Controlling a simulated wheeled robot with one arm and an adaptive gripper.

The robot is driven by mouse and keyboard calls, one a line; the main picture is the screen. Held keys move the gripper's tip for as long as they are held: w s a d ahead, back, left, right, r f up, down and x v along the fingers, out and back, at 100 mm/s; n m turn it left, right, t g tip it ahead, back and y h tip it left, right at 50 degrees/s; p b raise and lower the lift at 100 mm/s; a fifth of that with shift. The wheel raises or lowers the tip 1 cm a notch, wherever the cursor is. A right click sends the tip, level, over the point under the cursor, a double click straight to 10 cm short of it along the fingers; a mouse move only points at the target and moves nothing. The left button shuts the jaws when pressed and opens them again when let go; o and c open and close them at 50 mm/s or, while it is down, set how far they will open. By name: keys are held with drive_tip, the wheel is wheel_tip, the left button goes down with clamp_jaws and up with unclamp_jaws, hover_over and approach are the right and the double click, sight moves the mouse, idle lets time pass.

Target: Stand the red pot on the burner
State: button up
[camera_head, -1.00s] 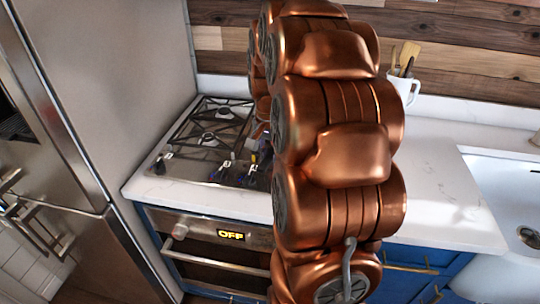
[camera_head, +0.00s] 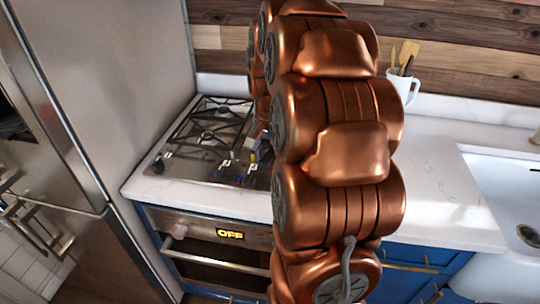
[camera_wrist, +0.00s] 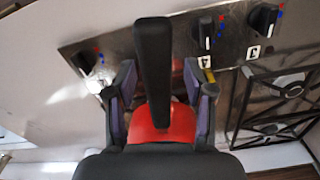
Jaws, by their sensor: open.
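In the wrist view, part of the red pot (camera_wrist: 163,122) shows between and below the fingers of my gripper (camera_wrist: 161,78). A long black bar, which looks like the pot's handle (camera_wrist: 154,60), runs up the picture between the two fingers. The fingers are apart, one on each side of the bar, with gaps showing. Most of the pot is hidden by a dark shape at the bottom edge. The stovetop with its burners (camera_head: 214,137) is left of my arm in the head view. There my arm hides the pot and most of the gripper.
Black stove knobs (camera_wrist: 263,18) with number labels line the hob's front edge. The oven (camera_head: 215,255) below reads OFF. A steel fridge (camera_head: 130,90) stands at the left. A white mug of utensils (camera_head: 402,85) and a sink (camera_head: 510,200) are at the right. White counter lies clear between.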

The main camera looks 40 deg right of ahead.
drive_tip(key=shift+r, duration=0.1)
wheel_tip(320, 180, up, 11)
drive_tip(key=shift+a+f, duration=0.1)
drive_tip(key=shift+f, duration=0.1)
drive_tip(key=shift+r, duration=0.6)
drive_tip(key=shift+a, duration=0.1)
